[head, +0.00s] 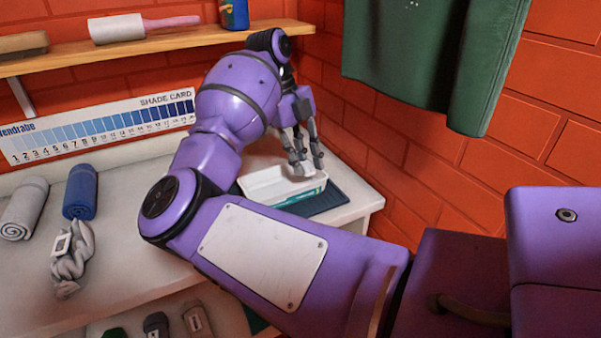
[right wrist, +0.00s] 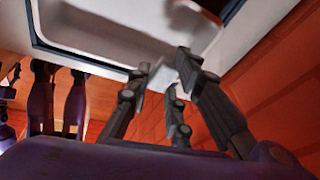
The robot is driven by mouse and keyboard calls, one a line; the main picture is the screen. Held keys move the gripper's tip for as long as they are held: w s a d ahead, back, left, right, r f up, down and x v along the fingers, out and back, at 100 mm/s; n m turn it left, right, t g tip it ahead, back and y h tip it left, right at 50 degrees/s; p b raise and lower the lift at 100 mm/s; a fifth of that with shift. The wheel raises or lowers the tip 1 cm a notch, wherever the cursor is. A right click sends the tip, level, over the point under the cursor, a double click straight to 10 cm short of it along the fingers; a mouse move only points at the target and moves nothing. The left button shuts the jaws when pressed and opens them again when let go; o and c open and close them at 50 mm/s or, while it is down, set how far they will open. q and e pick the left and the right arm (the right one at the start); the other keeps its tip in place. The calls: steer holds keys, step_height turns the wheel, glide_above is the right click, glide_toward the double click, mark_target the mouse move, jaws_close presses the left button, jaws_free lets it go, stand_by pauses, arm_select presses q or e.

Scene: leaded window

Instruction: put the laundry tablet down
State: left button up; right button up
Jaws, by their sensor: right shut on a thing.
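My right gripper (head: 304,164) is at the white tray (head: 262,183) near the right end of the counter, with its fingers pointing down over the tray's right part. It is shut on the laundry tablet (head: 302,171), a small whitish block low between the fingertips. In the right wrist view the fingers (right wrist: 168,76) close around a pale piece (right wrist: 160,77), with the tray (right wrist: 90,25) beyond them. Whether the tablet touches the tray floor I cannot tell. My left gripper is not in view.
The tray stands on a dark blue mat (head: 328,199). A grey rolled towel (head: 24,208), a blue rolled towel (head: 80,191) and a twisted grey cloth (head: 72,262) lie at the left. A shade card (head: 100,128) and green hanging cloth (head: 425,60) are behind.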

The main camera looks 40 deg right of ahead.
steer(key=shift+w+d+f, duration=0.45)
steer(key=shift+w+f, duration=0.15)
steer(key=shift+f, duration=0.25)
steer(key=f, duration=0.3)
steer(key=shift+w+d+f+p, duration=0.2)
steer(key=shift+w+f+p, duration=0.1)
steer(key=shift+w, duration=0.1)
steer(key=shift+f, duration=0.15)
steer(key=o, duration=0.9)
steer(key=shift+s, duration=0.1)
